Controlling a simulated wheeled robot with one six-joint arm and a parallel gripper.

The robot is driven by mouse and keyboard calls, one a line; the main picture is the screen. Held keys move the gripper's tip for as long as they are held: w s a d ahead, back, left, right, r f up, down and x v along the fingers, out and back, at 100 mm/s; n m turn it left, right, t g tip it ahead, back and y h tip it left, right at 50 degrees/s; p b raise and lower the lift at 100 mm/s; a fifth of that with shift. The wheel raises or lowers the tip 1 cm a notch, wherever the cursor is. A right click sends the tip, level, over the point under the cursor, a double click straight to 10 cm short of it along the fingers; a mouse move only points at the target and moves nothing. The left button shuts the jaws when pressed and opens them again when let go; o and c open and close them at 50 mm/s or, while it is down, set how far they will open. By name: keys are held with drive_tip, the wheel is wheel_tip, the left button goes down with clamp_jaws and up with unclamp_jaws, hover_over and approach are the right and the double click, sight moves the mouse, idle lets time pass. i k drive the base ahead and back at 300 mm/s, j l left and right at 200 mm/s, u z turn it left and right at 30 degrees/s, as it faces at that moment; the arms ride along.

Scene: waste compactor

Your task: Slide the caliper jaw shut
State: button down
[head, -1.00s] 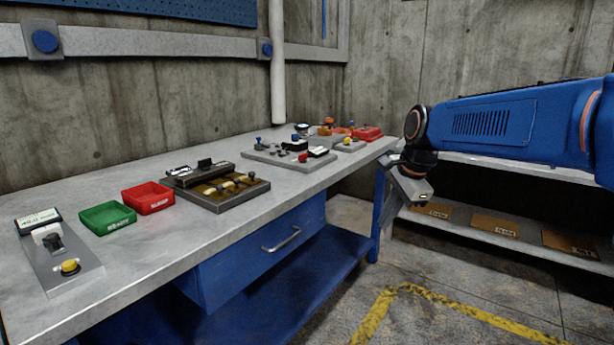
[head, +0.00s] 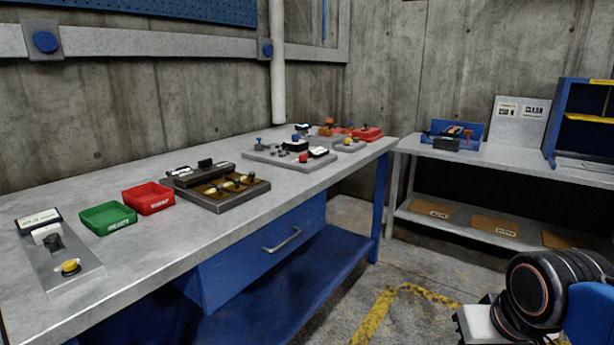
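I cannot pick out the caliper or its jaw with certainty, because the small fixtures on the bench are too small to read. A grey plate (head: 290,158) toward the bench's far end carries several small posts, knobs and a dark block with a white label. Another grey plate (head: 75,282) at the near left carries a white block with a dark knob, a labelled display and a yellow button. My gripper (head: 474,326) is at the lower right, partly cut off by the frame edge and away from the bench. Its fingers are not clear enough to tell their opening.
The workbench (head: 140,262) runs along the left wall. A green tray (head: 108,218), a red tray (head: 148,198) and a dark tray with brass-coloured parts (head: 219,187) stand on it. A shelf table (head: 480,153) stands at the back right. Open floor lies between.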

sight(53, 241)
drive_tip(key=u, duration=1.7)
